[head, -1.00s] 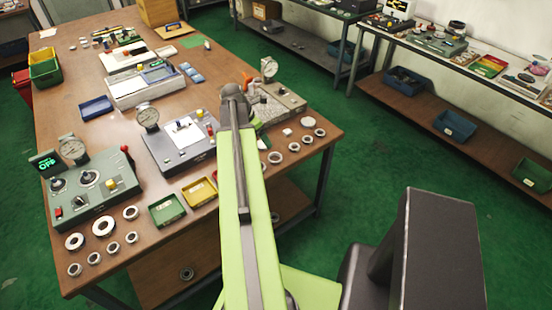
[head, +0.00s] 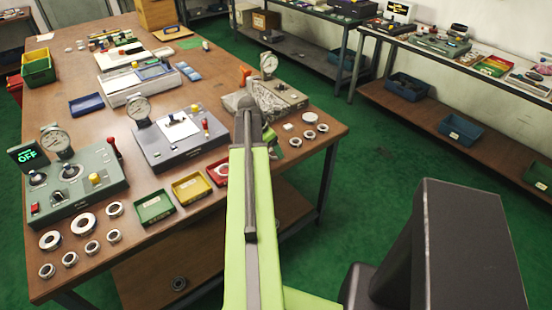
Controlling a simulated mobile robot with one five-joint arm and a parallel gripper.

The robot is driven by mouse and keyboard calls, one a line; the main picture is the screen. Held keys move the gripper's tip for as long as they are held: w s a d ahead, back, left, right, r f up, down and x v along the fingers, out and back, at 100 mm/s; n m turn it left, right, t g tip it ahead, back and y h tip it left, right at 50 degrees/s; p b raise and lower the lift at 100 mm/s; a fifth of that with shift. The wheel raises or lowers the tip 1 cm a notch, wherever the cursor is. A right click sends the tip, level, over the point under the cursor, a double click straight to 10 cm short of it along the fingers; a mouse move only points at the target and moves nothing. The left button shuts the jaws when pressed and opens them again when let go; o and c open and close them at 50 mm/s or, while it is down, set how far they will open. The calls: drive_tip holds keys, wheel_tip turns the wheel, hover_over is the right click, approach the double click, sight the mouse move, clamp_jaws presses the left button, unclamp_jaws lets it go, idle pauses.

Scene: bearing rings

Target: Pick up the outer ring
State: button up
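Several metal bearing rings lie flat on the brown workbench (head: 62,115); I cannot tell which is the outer ring. At the near left are a large ring (head: 83,223), another large ring (head: 50,240) and several smaller ones, such as this ring (head: 113,235). At the right corner lie more rings, including a ring (head: 322,128) and a ring (head: 295,142). A further ring (head: 222,170) shows in a red tray (head: 211,175), partly covered by my arm. My green arm reaches up over the bench's front edge.
Green (head: 154,206) and yellow (head: 191,188) trays sit at the front edge. Behind them stand a grey-green gauge device (head: 75,187), a middle gauge device (head: 178,137) and another at the right (head: 285,95). Shelved benches line the wall; the green floor between is open.

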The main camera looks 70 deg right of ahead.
drive_tip(key=shift+b+x, duration=0.45)
drive_tip(key=shift+x, duration=0.7)
drive_tip(key=shift+r, duration=0.1)
drive_tip(key=c, duration=1.5)
drive_tip(key=shift+c, duration=0.2)
wheel_tip(320, 180, up, 5)
drive_tip(key=p, duration=0.5)
drive_tip(key=shift+r+p, duration=0.15)
drive_tip(key=shift+p, duration=0.15)
drive_tip(key=s+a+r+p, duration=0.4)
drive_tip(key=s+r+p, duration=0.1)
drive_tip(key=s, duration=0.6)
drive_tip(key=shift+r+p, duration=0.35)
